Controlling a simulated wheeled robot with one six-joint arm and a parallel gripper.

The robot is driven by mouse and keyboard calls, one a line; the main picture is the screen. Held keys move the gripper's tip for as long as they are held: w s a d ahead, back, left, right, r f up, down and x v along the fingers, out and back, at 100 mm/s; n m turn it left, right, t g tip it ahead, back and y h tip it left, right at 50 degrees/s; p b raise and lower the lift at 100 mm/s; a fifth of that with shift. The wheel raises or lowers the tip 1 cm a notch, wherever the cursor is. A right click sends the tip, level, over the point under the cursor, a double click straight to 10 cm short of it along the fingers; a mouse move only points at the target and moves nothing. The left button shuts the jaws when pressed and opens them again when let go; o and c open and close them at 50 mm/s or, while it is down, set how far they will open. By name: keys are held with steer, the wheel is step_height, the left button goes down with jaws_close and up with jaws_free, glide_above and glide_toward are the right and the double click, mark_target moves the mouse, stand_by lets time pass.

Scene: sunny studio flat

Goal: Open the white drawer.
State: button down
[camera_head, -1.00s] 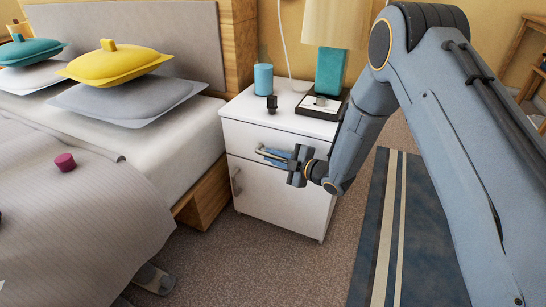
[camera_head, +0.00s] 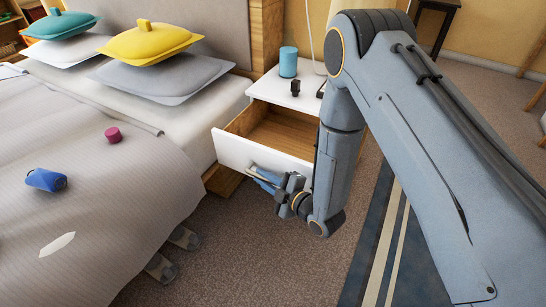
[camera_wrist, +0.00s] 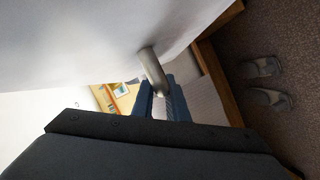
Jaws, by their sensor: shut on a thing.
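The white drawer (camera_head: 255,154) of the bedside cabinet stands pulled out, and its bare wooden inside shows in the head view. My gripper (camera_head: 264,177) is at the drawer front, with its blue fingers shut on the metal bar handle. In the wrist view the handle (camera_wrist: 153,72) runs down from the white front into the space between my fingers (camera_wrist: 166,103). My arm hides the right part of the drawer and of the cabinet.
A blue cup (camera_head: 288,62) and a small dark object (camera_head: 295,88) stand on the cabinet top (camera_head: 285,97). The bed (camera_head: 110,190) is close on the left. Slippers (camera_head: 162,268) lie on the carpet beside it. Carpet in front of the drawer is clear.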

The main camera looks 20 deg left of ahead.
steer(key=shift+s+a+p, duration=0.2)
steer(key=shift+s+p, duration=0.45)
steer(key=shift+s, duration=1.6)
steer(key=c, duration=1.7)
jaws_free()
steer(key=shift+c, duration=0.2)
steer(key=v, duration=0.7)
steer(key=shift+d, duration=0.4)
